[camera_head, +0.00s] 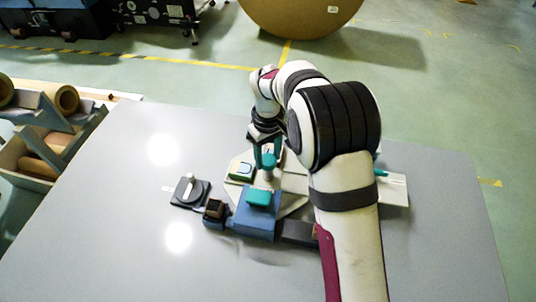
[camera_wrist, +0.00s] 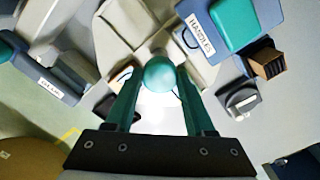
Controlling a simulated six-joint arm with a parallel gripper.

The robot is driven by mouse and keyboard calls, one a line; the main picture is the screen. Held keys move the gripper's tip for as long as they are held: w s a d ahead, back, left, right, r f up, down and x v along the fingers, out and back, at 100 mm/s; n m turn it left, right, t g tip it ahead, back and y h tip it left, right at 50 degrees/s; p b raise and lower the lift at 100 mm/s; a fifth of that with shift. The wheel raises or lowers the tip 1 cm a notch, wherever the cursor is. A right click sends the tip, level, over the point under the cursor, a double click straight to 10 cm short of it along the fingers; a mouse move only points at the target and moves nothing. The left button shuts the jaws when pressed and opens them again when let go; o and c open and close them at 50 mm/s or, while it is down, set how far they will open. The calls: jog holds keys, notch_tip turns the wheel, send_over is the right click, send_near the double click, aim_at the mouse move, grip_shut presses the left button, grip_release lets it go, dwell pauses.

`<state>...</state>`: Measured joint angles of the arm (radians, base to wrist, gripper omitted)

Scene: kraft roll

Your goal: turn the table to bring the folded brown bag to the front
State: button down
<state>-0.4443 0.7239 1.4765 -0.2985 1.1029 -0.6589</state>
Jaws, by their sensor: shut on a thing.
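My gripper (camera_head: 268,160) reaches down over the middle of the pale turntable (camera_head: 293,200). In the wrist view my gripper (camera_wrist: 160,88) has its teal fingers shut on a round teal knob (camera_wrist: 159,72). The pale turntable (camera_wrist: 120,30) spreads behind the knob. A small item with brown edges (camera_wrist: 123,76) lies left of the knob; I cannot tell whether it is the folded brown bag. A pale item with a blue outline (camera_wrist: 193,40) lies right of the knob. My arm hides the turntable's right part in the head view.
A blue box with a teal top (camera_head: 257,209), labelled HANDLES in the wrist view, stands at the front. A dark brown block (camera_head: 214,207) and a black device with a knob (camera_head: 190,191) stand left of it. The table's left side is clear.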

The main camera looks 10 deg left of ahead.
dwell(0.6)
jog(key=shift+c, duration=1.3)
grip_release()
notch_tip(320, 180, up, 16)
